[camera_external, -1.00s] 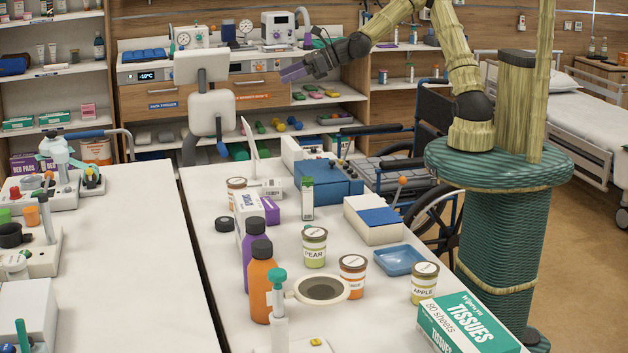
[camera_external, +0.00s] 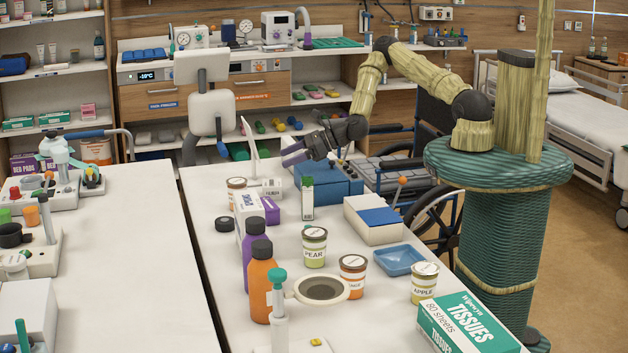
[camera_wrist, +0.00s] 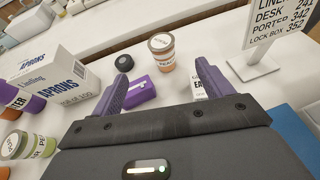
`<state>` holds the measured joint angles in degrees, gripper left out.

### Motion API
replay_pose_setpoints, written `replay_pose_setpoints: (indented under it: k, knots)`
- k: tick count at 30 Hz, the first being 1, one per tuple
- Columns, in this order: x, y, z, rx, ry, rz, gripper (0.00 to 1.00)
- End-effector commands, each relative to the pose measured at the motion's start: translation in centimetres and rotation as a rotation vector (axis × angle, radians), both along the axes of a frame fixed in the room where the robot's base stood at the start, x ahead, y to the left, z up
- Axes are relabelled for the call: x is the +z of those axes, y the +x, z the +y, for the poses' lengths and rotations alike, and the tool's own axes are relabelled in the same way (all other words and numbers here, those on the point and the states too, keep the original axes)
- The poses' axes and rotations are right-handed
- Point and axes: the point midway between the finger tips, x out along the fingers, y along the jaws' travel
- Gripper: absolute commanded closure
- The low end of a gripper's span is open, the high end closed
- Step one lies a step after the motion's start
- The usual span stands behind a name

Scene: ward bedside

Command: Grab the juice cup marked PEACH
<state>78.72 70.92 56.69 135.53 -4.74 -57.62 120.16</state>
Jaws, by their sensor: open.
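A juice cup with an orange band and pale lid (camera_external: 236,188) stands upright at the far left of the near table. In the wrist view this cup (camera_wrist: 161,52) is ahead, between and beyond my fingertips; its label is too small to read surely. Another orange-banded cup (camera_external: 352,277) stands nearer the camera, its word also unclear. Cups marked PEAR (camera_external: 314,249) and APPLE (camera_external: 424,285) stand near it. My gripper (camera_external: 292,155), with purple fingers, is open and empty above the table's far end. It also shows in the wrist view (camera_wrist: 164,68), apart from the cup.
A purple box (camera_wrist: 140,89), a white APRONS box (camera_wrist: 48,70) and a black puck (camera_wrist: 124,63) lie near the cup. A sign on a stand (camera_wrist: 272,30) is at right. A blue device (camera_external: 335,180) is under my arm. Purple and orange bottles (camera_external: 262,285) stand nearer.

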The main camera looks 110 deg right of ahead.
Motion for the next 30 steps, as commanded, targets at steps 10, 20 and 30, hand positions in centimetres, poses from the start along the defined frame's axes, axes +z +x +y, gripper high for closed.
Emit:
replay_pose_setpoints:
  k: [10,20,30]
  knots:
    - [-2.7,0.0,-0.1,-0.001,-0.002,-0.002,0.21]
    - [-3.2,1.4,-0.3,-0.001,-0.001,-0.001,0.21]
    - [-5.0,6.0,-1.2,-0.001,-0.001,-0.001,0.21]
